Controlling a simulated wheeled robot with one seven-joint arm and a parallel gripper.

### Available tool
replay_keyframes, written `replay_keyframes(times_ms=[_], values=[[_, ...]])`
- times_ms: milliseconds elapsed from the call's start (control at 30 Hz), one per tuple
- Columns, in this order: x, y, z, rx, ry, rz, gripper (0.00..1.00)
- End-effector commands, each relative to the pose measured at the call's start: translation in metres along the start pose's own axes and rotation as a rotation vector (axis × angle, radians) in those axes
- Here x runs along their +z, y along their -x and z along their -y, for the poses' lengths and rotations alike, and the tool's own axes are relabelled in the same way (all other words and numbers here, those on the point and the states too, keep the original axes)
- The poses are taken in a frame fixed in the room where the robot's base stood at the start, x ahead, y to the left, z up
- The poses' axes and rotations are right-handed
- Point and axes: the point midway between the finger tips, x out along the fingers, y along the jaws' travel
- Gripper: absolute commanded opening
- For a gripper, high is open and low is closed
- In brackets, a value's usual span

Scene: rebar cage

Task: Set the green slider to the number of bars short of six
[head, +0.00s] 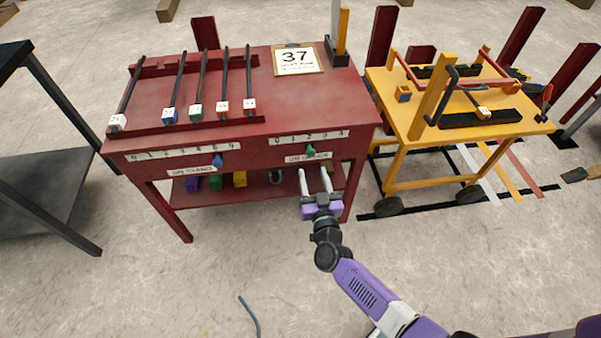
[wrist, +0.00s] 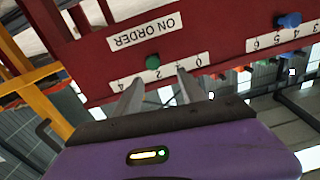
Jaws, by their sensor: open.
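The green slider (head: 310,152) is a small knob on the front of the red bench (head: 245,150), under a 0 to 4 scale (head: 308,138). It appears near 2. My gripper (head: 313,172) is open and empty, just in front of and below the slider. Its fingertips (wrist: 158,78) lie either side of the knob's line, apart from it. Several dark bars (head: 202,82) with coloured tags lie side by side in the red rack on the bench top.
A blue slider (head: 217,160) sits left on a 0 to 6 scale. A card reading 37 (head: 296,60) lies on the bench. Coloured blocks (head: 215,182) rest on its lower shelf. A yellow cart (head: 460,110) stands right, a dark table (head: 45,170) left. The front floor is mostly clear.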

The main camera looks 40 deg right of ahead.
Motion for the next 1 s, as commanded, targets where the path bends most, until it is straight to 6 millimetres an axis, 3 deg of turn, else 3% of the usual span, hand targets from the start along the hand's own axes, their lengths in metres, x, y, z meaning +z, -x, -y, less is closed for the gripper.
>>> replay_keyframes(times_ms=[33, 233, 700, 1000], values=[[0.008, 0.003, -0.009, 0.023, 0.024, 0.012, 0.48], [0.005, -0.002, -0.012, 0.037, 0.079, 0.002, 0.48], [0.007, -0.065, -0.014, 0.036, 0.077, 0.001, 0.48], [0.004, -0.075, -0.014, 0.035, 0.079, 0.003, 0.48]])
